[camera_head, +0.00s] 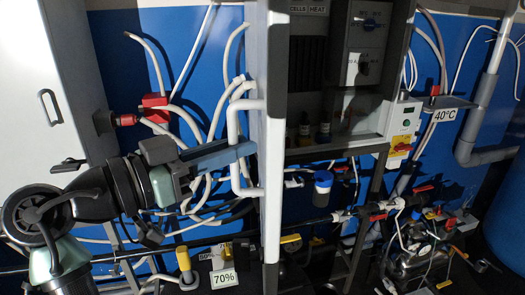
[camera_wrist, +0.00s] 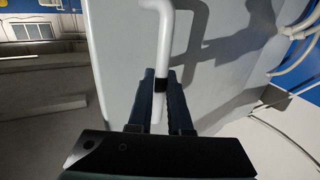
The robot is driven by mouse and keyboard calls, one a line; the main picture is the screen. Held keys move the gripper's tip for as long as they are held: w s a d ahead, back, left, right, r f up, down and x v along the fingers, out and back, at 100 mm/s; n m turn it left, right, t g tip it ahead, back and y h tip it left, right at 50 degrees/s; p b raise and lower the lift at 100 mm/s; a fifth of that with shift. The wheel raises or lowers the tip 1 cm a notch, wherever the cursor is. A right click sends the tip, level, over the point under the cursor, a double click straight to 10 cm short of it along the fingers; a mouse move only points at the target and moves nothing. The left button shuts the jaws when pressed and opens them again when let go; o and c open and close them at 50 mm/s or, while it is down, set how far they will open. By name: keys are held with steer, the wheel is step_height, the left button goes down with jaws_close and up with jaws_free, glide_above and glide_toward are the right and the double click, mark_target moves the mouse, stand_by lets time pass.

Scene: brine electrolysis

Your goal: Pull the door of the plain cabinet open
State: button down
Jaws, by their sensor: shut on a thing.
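A pale door (camera_head: 274,200) stands nearly edge-on to me in the middle of the head view, swung out from the wall. Its white bar handle (camera_head: 235,130) is on its left face. My gripper (camera_head: 246,150) reaches in from the left and is shut on the handle. In the wrist view, the handle (camera_wrist: 165,45) runs down between the two dark fingers of my gripper (camera_wrist: 160,78), with the grey door face (camera_wrist: 118,55) behind. The cabinet (camera_head: 392,95) right of the door shows a dark inside and a "CELLS HEAT" label.
A pale panel (camera_head: 75,85) with a grey handle stands at the far left. White hoses and red valves (camera_head: 153,100) hang on the blue wall behind my arm. Pipes and a metal vessel (camera_head: 415,250) crowd the lower right.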

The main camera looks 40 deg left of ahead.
steer(key=shift+s+a, duration=0.25)
steer(key=shift+a, duration=0.25)
steer(key=c, duration=0.8)
jaws_free()
steer(key=shift+w, duration=0.15)
steer(key=shift+c, duration=0.2)
steer(key=b+v, duration=0.5)
steer(key=v, duration=0.8)
steer(key=shift+a+f, duration=0.1)
